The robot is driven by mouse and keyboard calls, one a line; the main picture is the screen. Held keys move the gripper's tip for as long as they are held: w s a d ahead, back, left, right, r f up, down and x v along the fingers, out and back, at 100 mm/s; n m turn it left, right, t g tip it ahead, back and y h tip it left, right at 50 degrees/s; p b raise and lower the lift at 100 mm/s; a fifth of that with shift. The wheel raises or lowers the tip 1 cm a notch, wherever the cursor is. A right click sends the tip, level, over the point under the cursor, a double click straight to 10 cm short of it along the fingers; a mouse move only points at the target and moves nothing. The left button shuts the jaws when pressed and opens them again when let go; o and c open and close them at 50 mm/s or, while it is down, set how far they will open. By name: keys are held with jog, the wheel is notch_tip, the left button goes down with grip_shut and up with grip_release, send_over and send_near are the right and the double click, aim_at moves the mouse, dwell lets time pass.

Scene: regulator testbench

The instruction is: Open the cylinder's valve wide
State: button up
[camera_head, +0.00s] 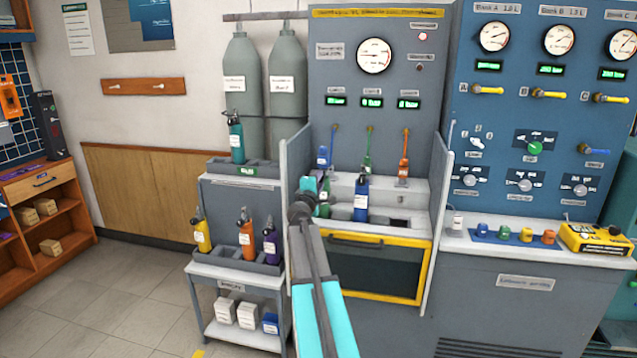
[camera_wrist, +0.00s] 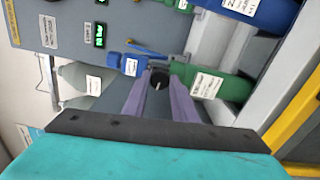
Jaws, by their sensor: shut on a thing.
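A green cylinder (camera_wrist: 225,86) with a white label shows in the wrist view. It appears sideways in that turned picture. A black valve knob (camera_wrist: 159,77) sits at its top end. My gripper (camera_wrist: 160,88) is shut on this knob, one purple finger on each side. In the head view my gripper (camera_head: 303,199) is at the left side of the filling bay, and my arm hides much of the green cylinder (camera_head: 324,208). A blue cylinder (camera_head: 361,200) stands upright to its right in the bay. How far the valve is turned cannot be told.
Blue, green and orange fittings (camera_head: 404,165) hang at the bay's back. Grey side walls (camera_head: 437,210) flank the bay. A cart (camera_head: 240,275) with yellow, orange and purple cylinders stands to the left. A gauge panel (camera_head: 375,90) rises above.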

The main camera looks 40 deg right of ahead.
jog(key=shift+n+p, duration=1.3)
jog(key=shift+n, duration=2.5)
jog(key=o, duration=1)
jog(key=shift+o, duration=0.2)
jog(key=shift+a, duration=0.1)
jog(key=b+v, duration=0.1)
jog(key=v, duration=1.2)
jog(key=shift+s+a, duration=0.2)
jog(key=shift+a, duration=0.05)
